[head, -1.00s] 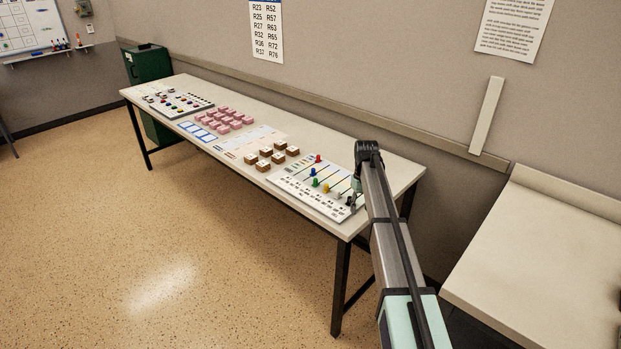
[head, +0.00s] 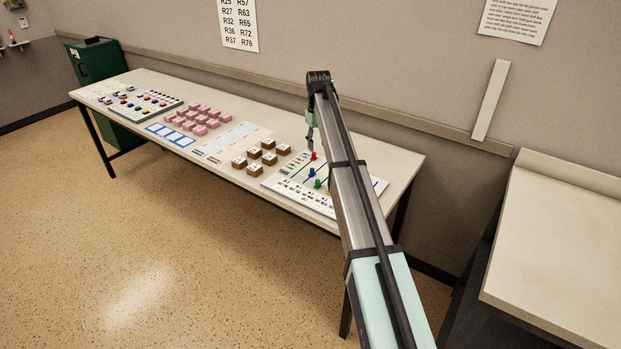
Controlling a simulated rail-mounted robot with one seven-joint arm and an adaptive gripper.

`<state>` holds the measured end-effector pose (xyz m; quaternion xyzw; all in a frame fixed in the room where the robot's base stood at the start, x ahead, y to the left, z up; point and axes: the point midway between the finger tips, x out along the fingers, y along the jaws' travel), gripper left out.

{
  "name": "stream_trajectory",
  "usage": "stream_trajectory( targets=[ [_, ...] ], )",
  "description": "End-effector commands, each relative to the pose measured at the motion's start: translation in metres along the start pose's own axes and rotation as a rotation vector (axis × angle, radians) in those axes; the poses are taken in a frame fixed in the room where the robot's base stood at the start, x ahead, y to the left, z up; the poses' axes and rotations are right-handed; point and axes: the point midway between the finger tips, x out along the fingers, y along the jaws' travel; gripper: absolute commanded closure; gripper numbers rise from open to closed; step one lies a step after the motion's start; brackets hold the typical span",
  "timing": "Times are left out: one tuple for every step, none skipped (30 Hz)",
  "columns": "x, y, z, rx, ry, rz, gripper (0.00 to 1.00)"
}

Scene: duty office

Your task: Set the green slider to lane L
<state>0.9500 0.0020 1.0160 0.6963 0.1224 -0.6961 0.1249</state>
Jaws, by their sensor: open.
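The slider panel (head: 289,189) is a white board with dark lane lines and printed marks, lying on the near right part of the long table. The green slider (head: 317,184) is on it, just left of my arm, with a blue slider (head: 311,172) above it and a red slider (head: 313,156) further back. My gripper (head: 310,149) points down, open, at the panel's back edge close to the red slider; whether it touches is too small to tell. Lane letters are not readable.
The long table (head: 240,109) also holds brown blocks (head: 254,157), pink blocks (head: 198,117), blue-framed cards (head: 172,134) and another board with coloured pegs (head: 146,103). A green cabinet (head: 98,66) stands at the far left. Another table (head: 560,230) is at right.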

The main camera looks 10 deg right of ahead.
Motion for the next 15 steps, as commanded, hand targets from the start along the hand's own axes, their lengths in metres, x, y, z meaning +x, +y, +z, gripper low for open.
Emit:
stream_trajectory(
  targets=[
    [0.004,0.000,0.001,0.000,-0.001,0.000,0.54],
    [0.008,0.000,0.001,0.000,-0.001,0.000,0.54],
    [0.013,0.000,0.001,0.000,-0.002,-0.001,0.54],
    [0.018,0.000,0.001,0.000,-0.002,-0.001,0.54],
    [0.022,-0.001,0.002,0.000,-0.003,-0.001,0.54],
    [0.029,-0.001,0.002,0.000,-0.002,-0.001,0.54],
    [0.035,0.000,0.001,0.000,-0.002,-0.001,0.54],
    [0.041,-0.001,0.002,0.000,-0.003,-0.001,0.54],
    [0.048,-0.001,0.002,0.000,-0.003,-0.001,0.54],
    [0.054,-0.001,0.002,0.000,-0.002,-0.001,0.54],
    [0.060,-0.001,0.001,0.000,-0.003,-0.001,0.54],
    [0.068,-0.001,0.001,0.000,-0.003,-0.001,0.54],
    [0.074,-0.001,0.001,0.001,-0.003,-0.001,0.54],
    [0.080,-0.001,0.001,0.001,-0.002,-0.001,0.54],
    [0.088,-0.001,0.001,0.001,-0.003,-0.001,0.54]
  ],
)
